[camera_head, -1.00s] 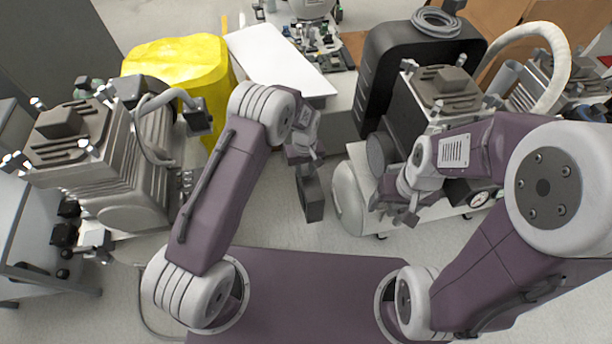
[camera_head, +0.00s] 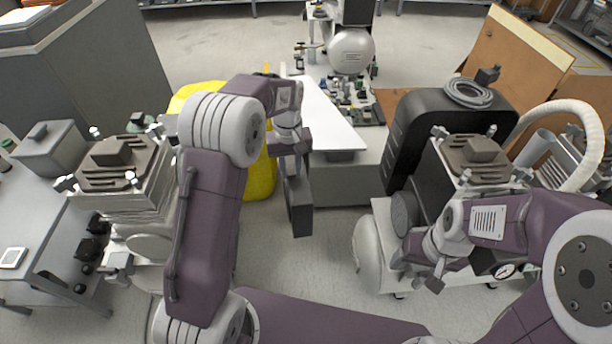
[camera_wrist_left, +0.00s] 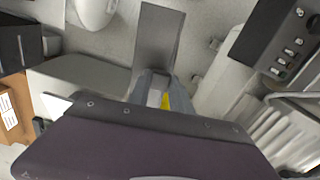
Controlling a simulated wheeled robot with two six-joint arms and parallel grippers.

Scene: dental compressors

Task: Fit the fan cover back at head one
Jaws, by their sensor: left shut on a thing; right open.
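My left gripper (camera_head: 292,168) is shut on a grey, flat-sided piece (camera_head: 300,208), which appears to be the fan cover. It hangs in the air over the gap between the two compressors. In the left wrist view the piece (camera_wrist_left: 158,38) sticks out beyond the jaws as a plain grey plate. A finned compressor head (camera_head: 122,178) stands at the left, partly behind my left arm. Another head (camera_head: 470,160) with a round dark disc (camera_head: 404,213) on its side stands at the right. No label tells which is head one. My right gripper (camera_head: 422,275) is open and empty before the right compressor.
A yellow covered thing (camera_head: 262,180) and a white-topped bench (camera_head: 325,118) stand behind my left arm. A black case (camera_head: 415,125) with a coiled hose (camera_head: 468,92) is beside the right head. A grey side table (camera_head: 30,235) is at far left. Floor between the compressors is clear.

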